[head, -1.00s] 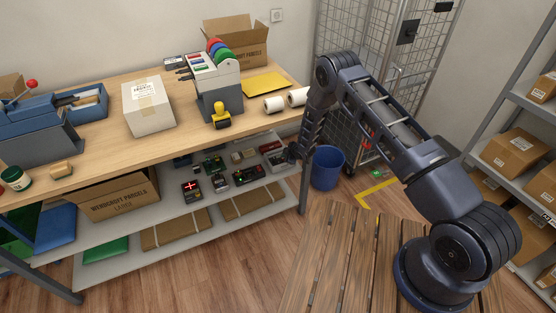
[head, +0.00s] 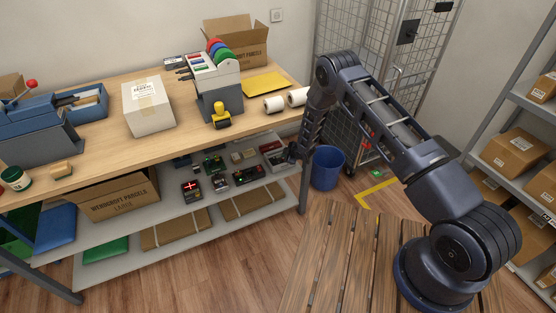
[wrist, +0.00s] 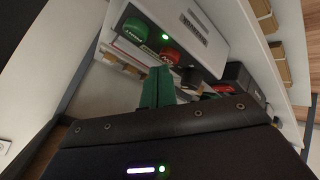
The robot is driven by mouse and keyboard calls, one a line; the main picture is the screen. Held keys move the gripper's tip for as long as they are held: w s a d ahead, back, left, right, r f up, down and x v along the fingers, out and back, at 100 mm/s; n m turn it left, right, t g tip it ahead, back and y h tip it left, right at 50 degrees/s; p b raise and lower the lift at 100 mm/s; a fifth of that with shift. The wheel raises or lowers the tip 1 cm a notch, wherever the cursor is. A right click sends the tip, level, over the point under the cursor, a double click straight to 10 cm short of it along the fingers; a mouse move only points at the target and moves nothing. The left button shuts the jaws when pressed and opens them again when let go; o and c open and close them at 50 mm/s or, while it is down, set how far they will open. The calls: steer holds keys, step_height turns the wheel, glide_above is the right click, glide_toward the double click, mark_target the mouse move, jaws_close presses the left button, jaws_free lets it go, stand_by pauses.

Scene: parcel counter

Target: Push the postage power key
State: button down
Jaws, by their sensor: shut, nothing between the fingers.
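My gripper (head: 293,153) is at the right end of the lower shelf in the head view, small and dark there. In the wrist view its green fingers (wrist: 158,86) are shut and empty, pointing at a pale grey box. That box (wrist: 195,22) has a green round button (wrist: 135,30), a red round button (wrist: 172,58) and a lit green lamp (wrist: 165,37) between them. The fingertips appear just below the two buttons; I cannot tell whether they touch. Small labels by the buttons are unreadable, so I cannot tell which is the postage power key.
The tabletop (head: 105,138) is above. A table leg (head: 305,190) and a blue bin (head: 327,168) stand near my gripper.

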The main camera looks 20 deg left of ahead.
steer(key=shift+f, duration=0.1)
stand_by(0.3)
steer(key=shift+f, duration=0.4)
steer(key=shift+r, duration=0.45)
stand_by(0.3)
steer(key=shift+r, duration=3.05)
